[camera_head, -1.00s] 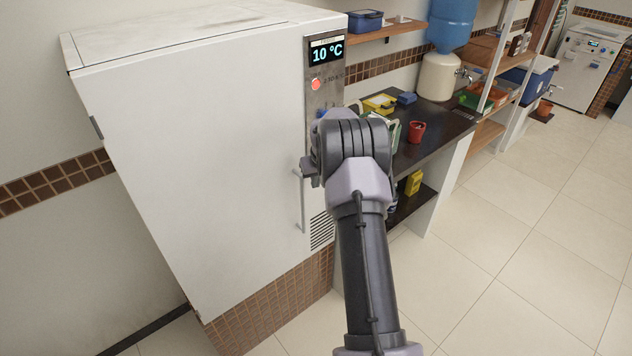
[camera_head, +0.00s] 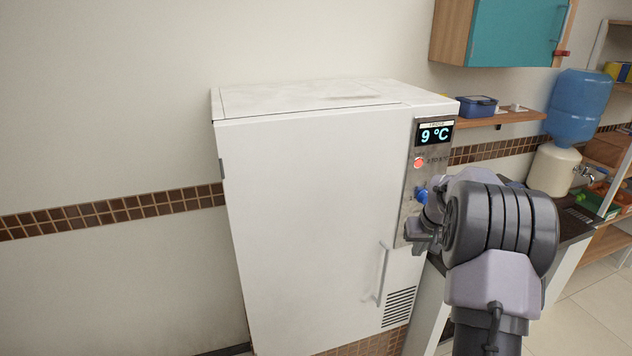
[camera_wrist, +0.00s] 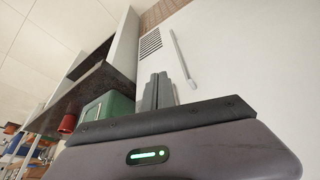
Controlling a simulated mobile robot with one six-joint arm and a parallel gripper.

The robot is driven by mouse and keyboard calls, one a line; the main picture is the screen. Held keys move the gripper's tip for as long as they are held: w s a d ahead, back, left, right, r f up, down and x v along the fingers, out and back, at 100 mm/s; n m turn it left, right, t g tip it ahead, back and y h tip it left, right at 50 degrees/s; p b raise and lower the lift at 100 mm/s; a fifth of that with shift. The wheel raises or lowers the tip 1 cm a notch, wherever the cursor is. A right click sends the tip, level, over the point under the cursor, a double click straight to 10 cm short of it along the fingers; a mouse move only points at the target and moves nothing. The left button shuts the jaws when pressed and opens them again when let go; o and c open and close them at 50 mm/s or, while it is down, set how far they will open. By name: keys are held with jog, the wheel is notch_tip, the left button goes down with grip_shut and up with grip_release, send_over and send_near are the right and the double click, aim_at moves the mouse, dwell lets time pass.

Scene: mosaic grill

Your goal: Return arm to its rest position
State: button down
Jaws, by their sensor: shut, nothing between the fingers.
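My gripper (camera_head: 418,232) is at the end of my arm, in front of the control panel side of a white refrigerator-like cabinet (camera_head: 310,220). In the wrist view, my gripper (camera_wrist: 158,90) has its two grey fingers together with nothing between them. Beyond them is the white cabinet front (camera_wrist: 225,60) with its slim vertical handle (camera_wrist: 184,57). The fingers appear apart from the handle. My arm bends at the right of the head view and hides part of the counter behind it.
The cabinet's display (camera_head: 436,133) reads 9 °C, above a red light (camera_head: 419,163) and a blue knob (camera_head: 421,196). A dark counter (camera_wrist: 95,85) holds a green box (camera_wrist: 108,106) and a red cup (camera_wrist: 67,123). A water dispenser (camera_head: 577,105) stands at right.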

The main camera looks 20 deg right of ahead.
jog(key=s+a+r+b, duration=0.1)
jog(key=a+r+b, duration=0.15)
jog(key=a, duration=0.35)
jog(key=s+a+r+b, duration=0.1)
jog(key=a+r, duration=0.3)
jog(key=a, duration=0.3)
jog(key=s+a+r+t+y+b, duration=0.1)
jog(key=s+a+r+b, duration=0.1)
jog(key=s+a, duration=0.45)
jog(key=s+a+r+y+b, duration=0.15)
jog(key=s+a, duration=0.25)
jog(key=a, duration=0.5)
jog(key=s+a+f+b, duration=0.1)
jog(key=s+a+f, duration=0.2)
jog(key=s+a, duration=0.2)
jog(key=s+a+f+y+b, duration=0.1)
jog(key=s+a, duration=0.5)
jog(key=s, duration=0.6)
notch_tip(320, 180, down, 2)
jog(key=shift+a+f+t+b, duration=0.1)
jog(key=shift+a+t+b, duration=0.2)
jog(key=shift+b, duration=0.2)
